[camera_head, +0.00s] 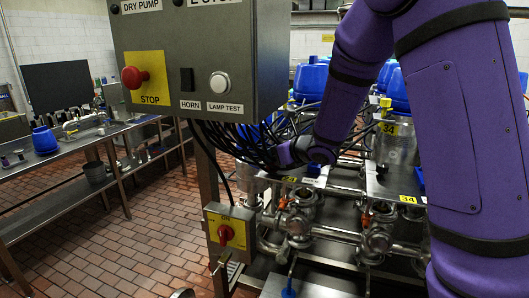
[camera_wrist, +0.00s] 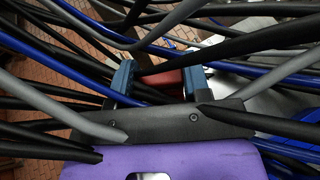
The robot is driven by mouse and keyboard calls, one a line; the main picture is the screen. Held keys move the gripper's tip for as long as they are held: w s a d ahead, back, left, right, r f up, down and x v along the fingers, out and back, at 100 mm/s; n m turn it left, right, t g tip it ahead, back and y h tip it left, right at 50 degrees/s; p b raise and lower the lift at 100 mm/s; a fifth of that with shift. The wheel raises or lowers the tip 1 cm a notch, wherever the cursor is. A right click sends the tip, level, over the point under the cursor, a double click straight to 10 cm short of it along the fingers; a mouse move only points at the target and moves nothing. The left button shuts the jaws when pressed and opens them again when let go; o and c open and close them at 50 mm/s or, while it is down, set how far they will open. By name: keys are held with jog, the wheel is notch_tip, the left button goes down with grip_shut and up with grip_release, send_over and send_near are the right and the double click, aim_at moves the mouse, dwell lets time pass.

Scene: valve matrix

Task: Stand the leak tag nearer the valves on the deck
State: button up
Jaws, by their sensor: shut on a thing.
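In the wrist view my gripper (camera_wrist: 158,80) has its blue-padded fingers shut on a dull red thing (camera_wrist: 166,80). Cables cover part of it, and I cannot tell for sure that it is the leak tag. In the head view my purple arm reaches into a bundle of black cables (camera_head: 243,142), and the fingertips are hidden there. Steel valves (camera_head: 300,216) and (camera_head: 377,240) stand below and to the right of the cables.
Black, grey and blue cables (camera_wrist: 260,45) cross around my gripper on all sides. A grey control box (camera_head: 190,60) hangs to the left, with a switch box (camera_head: 230,232) below it. Blue-topped vessels (camera_head: 310,80) stand behind. A steel bench (camera_head: 75,150) stands far left.

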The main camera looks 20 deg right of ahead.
jog(key=shift+d+f, duration=0.1)
jog(key=shift+f, duration=0.1)
jog(key=shift+f, duration=0.1)
jog(key=o, duration=0.9)
